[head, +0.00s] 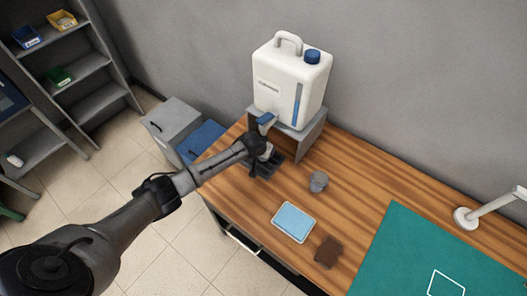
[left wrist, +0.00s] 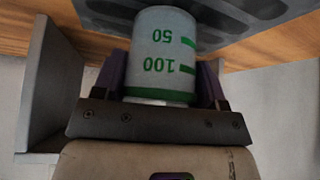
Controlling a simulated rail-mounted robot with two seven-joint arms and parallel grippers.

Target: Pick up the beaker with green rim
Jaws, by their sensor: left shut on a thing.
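The beaker (left wrist: 163,50), with green 50 and 100 markings and a green line near one end, fills the middle of the left wrist view. My left gripper (left wrist: 160,82) is shut on it, with a dark finger on each side. In the head view my left gripper (head: 264,150) is over the left end of the wooden table, in front of the stand under the white canister. The beaker is small and mostly hidden by the gripper there. My right gripper is not in view.
A dark tray with round recesses (left wrist: 225,22) is close by the beaker; it also shows in the head view (head: 264,172). The white canister (head: 289,82) stands on a grey stand (head: 310,135). A grey cup (head: 318,181), blue pad (head: 294,222) and brown block (head: 328,251) are to the right.

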